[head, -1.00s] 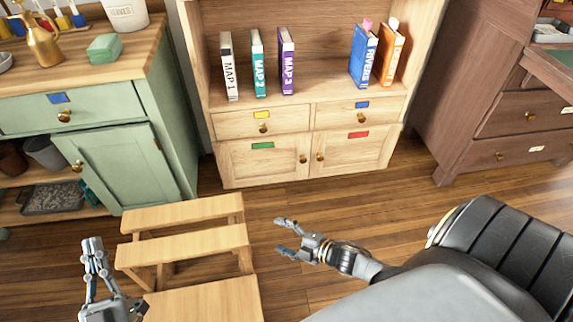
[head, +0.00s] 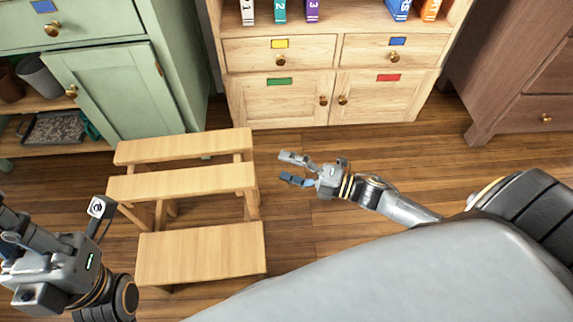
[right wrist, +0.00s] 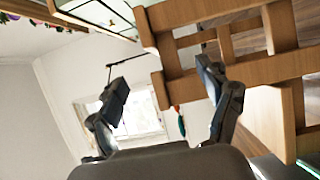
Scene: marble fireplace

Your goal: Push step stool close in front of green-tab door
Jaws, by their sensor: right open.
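The wooden step stool (head: 200,252) stands on the floor at left centre, its lowest tread toward me and its far end near the green cabinet. The green-tab door (head: 262,106) is the closed lower left door of the pale bookcase, beyond the stool and to its right. My right gripper (head: 288,169) is open and empty, just right of the stool, fingers pointing left. In the right wrist view, the stool's wooden slats (right wrist: 190,93) show between and behind the open fingers (right wrist: 163,88). My left gripper (head: 12,245) is at the left edge; its fingers are mostly out of sight.
The green cabinet (head: 120,95) stands behind the stool at left. A dark wooden chest (head: 510,85) is at right. Books stand on the bookcase shelf, including a purple one (head: 312,10). Bare wood floor (head: 350,150) lies before the bookcase.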

